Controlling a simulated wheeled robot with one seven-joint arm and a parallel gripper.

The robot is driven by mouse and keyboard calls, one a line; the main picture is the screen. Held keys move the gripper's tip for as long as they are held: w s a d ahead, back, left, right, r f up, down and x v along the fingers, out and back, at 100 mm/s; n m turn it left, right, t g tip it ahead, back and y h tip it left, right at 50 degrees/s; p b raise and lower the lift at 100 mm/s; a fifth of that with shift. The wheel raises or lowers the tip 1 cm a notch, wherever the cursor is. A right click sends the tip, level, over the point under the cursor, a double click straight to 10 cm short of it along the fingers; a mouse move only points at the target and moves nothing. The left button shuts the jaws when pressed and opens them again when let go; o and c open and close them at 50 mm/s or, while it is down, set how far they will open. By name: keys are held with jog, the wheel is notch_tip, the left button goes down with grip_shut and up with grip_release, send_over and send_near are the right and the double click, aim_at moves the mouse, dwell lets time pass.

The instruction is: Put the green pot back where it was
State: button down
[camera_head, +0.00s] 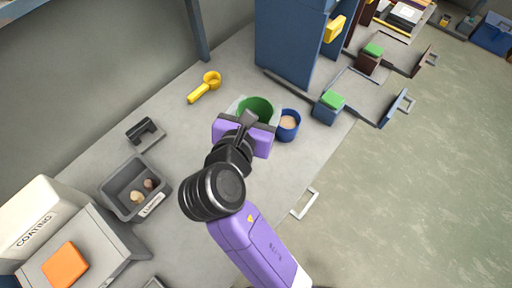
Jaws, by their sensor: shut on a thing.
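The green pot (257,106) shows as a round open rim just beyond my gripper, over the grey counter. My gripper (247,119), on the purple and black arm, is shut on the pot at its near side. My gripper and wrist hide the pot's lower part, so I cannot tell whether it touches the counter. A pale flat shape shows around the pot's rim at left and right; I cannot tell what it is. A blue pot (287,132) with light tan contents stands close at the right of the green pot.
A yellow scoop (207,87) lies to the left. A black holder (145,132) and a grey bin (113,189) with small round pieces stand at left. A box marked COATING (38,222) is at lower left. A tall blue cabinet (287,45) stands behind.

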jog(key=shift+w+f, duration=0.25)
jog(key=shift+f, duration=0.05)
notch_tip(320, 180, down, 19)
jog(key=shift+f+b, duration=0.15)
jog(key=shift+b, duration=0.75)
jog(key=shift+f, duration=0.1)
jog(key=shift+c, duration=1.3)
grip_release()
jog(key=shift+r, duration=0.2)
jog(key=v, duration=1.2)
